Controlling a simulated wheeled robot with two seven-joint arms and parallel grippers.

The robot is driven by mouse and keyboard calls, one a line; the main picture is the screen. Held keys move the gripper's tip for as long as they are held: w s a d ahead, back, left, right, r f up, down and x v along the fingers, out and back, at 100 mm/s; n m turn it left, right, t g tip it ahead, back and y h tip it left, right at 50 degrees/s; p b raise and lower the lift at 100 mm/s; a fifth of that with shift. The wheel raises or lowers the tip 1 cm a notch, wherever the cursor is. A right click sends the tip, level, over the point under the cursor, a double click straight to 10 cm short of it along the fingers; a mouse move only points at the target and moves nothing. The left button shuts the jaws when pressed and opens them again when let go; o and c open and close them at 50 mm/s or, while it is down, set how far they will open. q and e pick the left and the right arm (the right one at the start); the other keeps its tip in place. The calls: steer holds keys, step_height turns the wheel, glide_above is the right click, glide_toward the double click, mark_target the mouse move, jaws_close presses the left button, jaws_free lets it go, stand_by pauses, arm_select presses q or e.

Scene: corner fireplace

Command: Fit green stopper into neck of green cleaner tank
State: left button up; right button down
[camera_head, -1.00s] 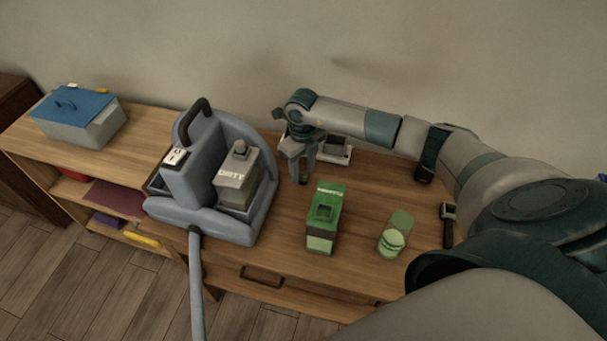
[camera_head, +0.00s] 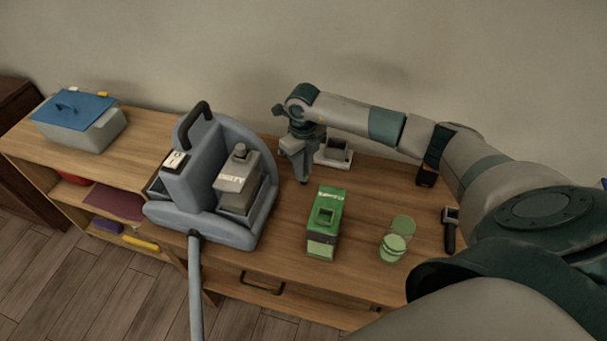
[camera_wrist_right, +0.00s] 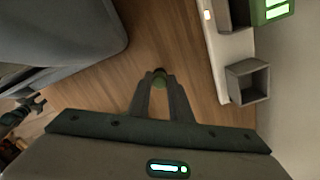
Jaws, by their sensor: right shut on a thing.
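The green cleaner tank (camera_head: 321,242) stands upright on the wooden cabinet top. Its square neck opening (camera_head: 325,214) faces up and looks empty. My right gripper (camera_head: 303,181) is just behind and left of the tank, pointing down, apart from it. In the right wrist view the fingertips (camera_wrist_right: 158,84) are shut on the small round green stopper (camera_wrist_right: 159,76). In the head view the fingers mostly hide the stopper.
A grey-blue cleaning machine (camera_head: 185,217) with a grey tank (camera_head: 236,180) stands left. Pale green discs (camera_head: 394,246) lie right of the green tank. A white tray (camera_head: 335,161) with a grey box is behind the gripper. A dark-handled tool (camera_head: 450,232) lies farther right.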

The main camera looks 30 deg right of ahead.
step_height(320, 180, up, 6)
steer(key=shift+r+b, duration=0.25)
steer(key=shift+b, duration=0.8)
steer(key=shift+r, duration=0.6)
steer(key=shift+a, duration=0.1)
